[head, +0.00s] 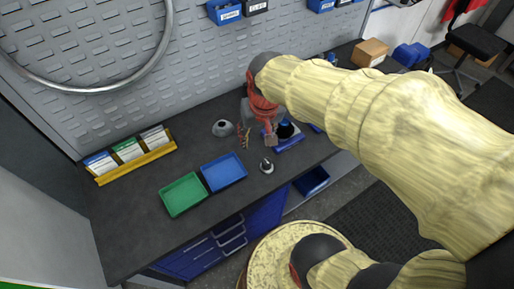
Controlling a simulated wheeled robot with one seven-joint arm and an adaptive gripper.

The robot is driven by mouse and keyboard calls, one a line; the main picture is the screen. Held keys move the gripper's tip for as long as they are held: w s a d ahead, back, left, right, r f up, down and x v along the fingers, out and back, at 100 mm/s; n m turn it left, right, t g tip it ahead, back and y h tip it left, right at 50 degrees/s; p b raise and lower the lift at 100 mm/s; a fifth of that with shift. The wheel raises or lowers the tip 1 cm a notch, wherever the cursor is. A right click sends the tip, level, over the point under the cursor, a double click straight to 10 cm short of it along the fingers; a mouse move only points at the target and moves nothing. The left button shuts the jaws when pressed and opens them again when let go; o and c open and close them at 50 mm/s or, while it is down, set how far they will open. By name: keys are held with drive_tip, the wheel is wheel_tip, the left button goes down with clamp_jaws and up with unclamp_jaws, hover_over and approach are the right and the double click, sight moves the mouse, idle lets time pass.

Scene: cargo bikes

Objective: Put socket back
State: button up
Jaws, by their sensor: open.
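A small silver and dark round piece (266,166), which looks like the socket, stands on the dark workbench just right of the blue tray. My gripper (269,138) is red and grey and points down over the bench, behind this piece and apart from it. My gripper is open; nothing shows held in it, though its fingertips are small and partly unclear. A blue holder (290,144) with a dark round item (286,129) on it is close to the right of my gripper. I cannot tell whether the gripper touches it.
A green tray (183,195) and a blue tray (224,172) lie at the front of the workbench (130,225). A grey dome-shaped item (222,128) and small coloured tools (243,136) are behind them. A yellow rack (135,163) stands left. A cardboard box (370,52) is far right.

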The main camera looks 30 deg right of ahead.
drive_tip(key=s+a+r+n+t, duration=0.2)
drive_tip(key=s+a+r, duration=0.3)
drive_tip(key=s+r, duration=0.3)
drive_tip(key=shift+s+a+n+t, duration=0.25)
drive_tip(key=shift+n+t, duration=0.15)
drive_tip(key=shift+n, duration=0.2)
